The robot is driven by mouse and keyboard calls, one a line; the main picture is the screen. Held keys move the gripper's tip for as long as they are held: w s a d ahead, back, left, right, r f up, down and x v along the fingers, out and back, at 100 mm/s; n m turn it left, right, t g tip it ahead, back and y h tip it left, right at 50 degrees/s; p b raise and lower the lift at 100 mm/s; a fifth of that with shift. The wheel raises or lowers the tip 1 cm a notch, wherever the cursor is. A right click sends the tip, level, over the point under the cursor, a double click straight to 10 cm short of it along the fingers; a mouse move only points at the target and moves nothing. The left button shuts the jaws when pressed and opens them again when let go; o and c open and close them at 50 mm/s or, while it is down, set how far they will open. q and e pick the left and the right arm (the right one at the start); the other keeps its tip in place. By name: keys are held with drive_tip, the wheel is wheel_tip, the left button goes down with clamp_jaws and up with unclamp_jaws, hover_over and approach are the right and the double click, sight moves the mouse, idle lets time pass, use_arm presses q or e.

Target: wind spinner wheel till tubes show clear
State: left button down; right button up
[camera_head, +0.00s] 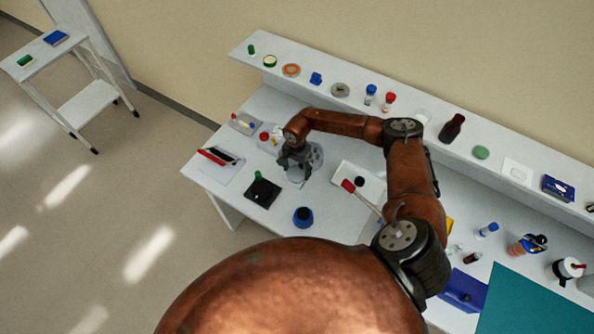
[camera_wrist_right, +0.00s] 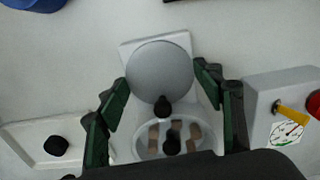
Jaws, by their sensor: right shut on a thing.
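The spinner wheel (camera_wrist_right: 160,70) is a grey disc with a black knob at its near edge, on a white base. In the head view the spinner (camera_head: 315,154) is partly hidden by my right gripper (camera_head: 292,166). In the wrist view the fingers of my right gripper (camera_wrist_right: 164,78) lie on both sides of the wheel, shut on it. Nearer the wrist, a pale round holder carries several brownish tubes (camera_wrist_right: 192,133); they look tan, not clear, and are partly hidden by a dark part. My left gripper is not in view.
A grey box with a dial (camera_wrist_right: 286,130) and red knob stands close right of the spinner in the wrist view. A white plate with a black knob (camera_wrist_right: 56,146) lies left. In the head view, a blue cup (camera_head: 303,217) and black pad (camera_head: 263,193) stand nearby; a shelf (camera_head: 413,117) runs behind.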

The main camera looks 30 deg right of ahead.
sight(296, 173)
drive_tip(key=m+b, duration=0.2)
drive_tip(key=m, duration=0.2)
drive_tip(key=shift+a+f, duration=0.1)
drive_tip(key=m+b, duration=0.1)
drive_tip(key=m, duration=0.4)
drive_tip(key=shift+w+m, duration=0.1)
drive_tip(key=shift+m, duration=0.2)
idle(0.4)
drive_tip(key=o, duration=1.2)
drive_tip(key=shift+c, duration=0.2)
wheel_tip(296, 173, up, 12)
drive_tip(key=shift+c, duration=0.4)
